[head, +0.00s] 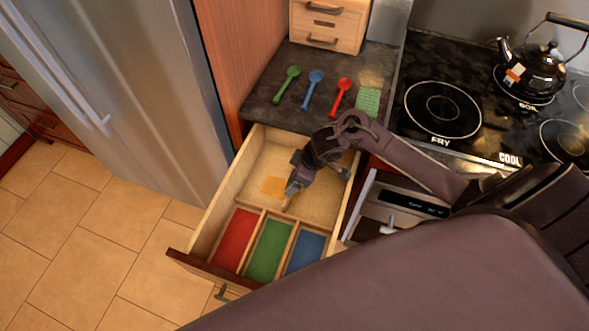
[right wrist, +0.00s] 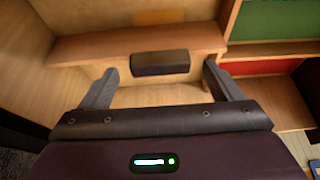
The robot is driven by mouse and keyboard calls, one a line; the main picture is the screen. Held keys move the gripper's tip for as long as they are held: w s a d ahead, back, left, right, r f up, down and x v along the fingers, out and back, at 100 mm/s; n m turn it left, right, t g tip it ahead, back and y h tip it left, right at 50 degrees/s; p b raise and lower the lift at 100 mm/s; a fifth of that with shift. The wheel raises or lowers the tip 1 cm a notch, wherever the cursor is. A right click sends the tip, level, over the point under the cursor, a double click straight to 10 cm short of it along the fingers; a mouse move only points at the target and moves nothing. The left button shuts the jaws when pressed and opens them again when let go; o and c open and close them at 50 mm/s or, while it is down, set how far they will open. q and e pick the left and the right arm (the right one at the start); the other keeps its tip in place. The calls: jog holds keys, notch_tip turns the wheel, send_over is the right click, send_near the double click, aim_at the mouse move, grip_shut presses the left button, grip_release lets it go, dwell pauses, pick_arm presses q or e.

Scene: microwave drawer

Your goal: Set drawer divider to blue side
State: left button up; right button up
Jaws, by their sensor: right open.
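The open wooden drawer (head: 209,219) has red (head: 235,240), green (head: 269,249) and blue (head: 306,252) compartments along its front. An orange patch (head: 274,186) lies on the floor of its larger rear part. My right gripper (head: 290,196) reaches down into the drawer beside the patch. In the right wrist view, a wooden slat that looks like the divider (right wrist: 90,46) carries a dark block-shaped handle (right wrist: 160,63). My right gripper's fingers are open on either side of the handle, with gaps visible. In the head view my arm hides most of this slat. My left gripper is not in view.
Green (head: 287,85), blue (head: 312,88) and red (head: 340,97) spoons and a green pad (head: 368,101) lie on the counter behind. A fridge (head: 130,90) stands left of the drawer. The stove (head: 438,108) with a kettle (head: 540,72) is at right.

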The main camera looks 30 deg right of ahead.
jog(key=shift+x, duration=0.8)
